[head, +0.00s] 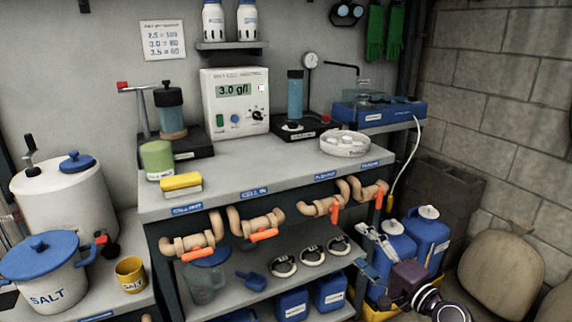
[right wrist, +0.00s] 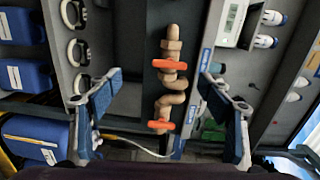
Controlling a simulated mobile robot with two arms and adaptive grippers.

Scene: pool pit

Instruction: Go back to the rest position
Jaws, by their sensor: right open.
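My right gripper (head: 364,247) is in the lower right of the head view, in front of the bench's right end and beside the blue jugs (head: 427,235). In the right wrist view my right gripper (right wrist: 161,78) has its two blue-padded fingers spread wide with nothing between them. Beyond the fingers are pipes with orange valve handles (right wrist: 163,125), apart from the fingers.
The grey bench (head: 275,178) carries a meter (head: 236,103) reading 3.0 g/l, a yellow sponge (head: 181,182) and a round white tray (head: 345,143). A salt tub (head: 50,292) stands at the lower left. A sack (head: 502,265) lies by the right wall.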

